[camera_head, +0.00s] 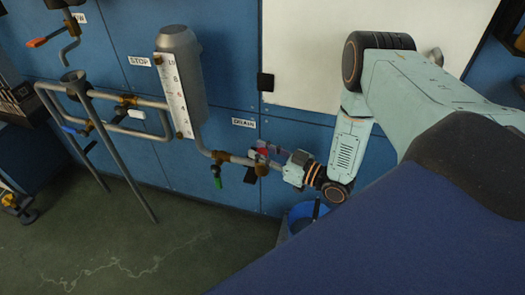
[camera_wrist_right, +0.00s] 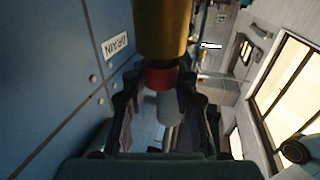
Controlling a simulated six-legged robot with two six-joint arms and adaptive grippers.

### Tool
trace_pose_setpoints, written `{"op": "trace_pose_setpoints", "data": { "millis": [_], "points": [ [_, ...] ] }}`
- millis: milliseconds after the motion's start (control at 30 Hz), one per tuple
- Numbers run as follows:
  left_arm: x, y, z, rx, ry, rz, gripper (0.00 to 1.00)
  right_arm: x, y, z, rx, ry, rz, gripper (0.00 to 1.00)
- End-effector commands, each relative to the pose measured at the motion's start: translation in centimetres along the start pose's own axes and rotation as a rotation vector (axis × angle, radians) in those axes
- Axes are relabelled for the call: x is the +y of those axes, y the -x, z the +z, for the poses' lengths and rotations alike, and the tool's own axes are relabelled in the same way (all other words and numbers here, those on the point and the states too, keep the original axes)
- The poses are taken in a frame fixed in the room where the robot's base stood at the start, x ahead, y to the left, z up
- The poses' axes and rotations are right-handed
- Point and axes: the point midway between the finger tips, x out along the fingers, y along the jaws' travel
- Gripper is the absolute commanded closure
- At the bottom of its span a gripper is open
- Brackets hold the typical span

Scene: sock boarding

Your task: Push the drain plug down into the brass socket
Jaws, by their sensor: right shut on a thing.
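The brass socket (camera_head: 262,169) is at the end of the drain pipe, below the DRAIN label. It also shows large at the top of the right wrist view (camera_wrist_right: 163,28). My right gripper (camera_head: 264,158) is at this socket, its fingers on either side. The wrist view shows a red collar (camera_wrist_right: 160,77) against the brass and a pale grey cylinder (camera_wrist_right: 168,108) below it, between the fingers. The gripper is shut on this piece, which looks like the drain plug. How deep it sits in the socket cannot be told. My left gripper is not in view.
A valve with a green handle (camera_head: 220,182) is on the drain pipe just left of the gripper. A blue bucket (camera_head: 303,213) stands below the gripper. The grey tank with a scale (camera_head: 180,80) hangs on the blue wall panel (camera_head: 232,80). Open floor lies at front left.

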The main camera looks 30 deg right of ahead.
Motion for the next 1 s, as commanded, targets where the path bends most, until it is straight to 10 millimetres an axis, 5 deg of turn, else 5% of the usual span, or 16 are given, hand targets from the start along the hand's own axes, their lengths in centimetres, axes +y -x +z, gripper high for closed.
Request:
{"op": "trace_pose_setpoints", "data": {
  "millis": [467, 500, 767, 1000],
  "points": [
    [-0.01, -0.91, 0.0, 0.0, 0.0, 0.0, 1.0, 0.0, -0.01, 1.09, 0.0, 0.0, 0.0, 1.0],
    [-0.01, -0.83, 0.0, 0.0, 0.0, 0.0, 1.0, 0.01, -0.01, 1.0, 0.001, 0.0, 0.0, 0.68],
    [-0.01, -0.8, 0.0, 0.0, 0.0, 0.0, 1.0, 0.0, -0.01, 0.96, 0.0, 0.0, 0.0, 0.46],
    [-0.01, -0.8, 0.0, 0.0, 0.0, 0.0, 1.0, 0.0, 0.01, 0.98, 0.0, 0.0, 0.0, 0.45]
  ]
}}
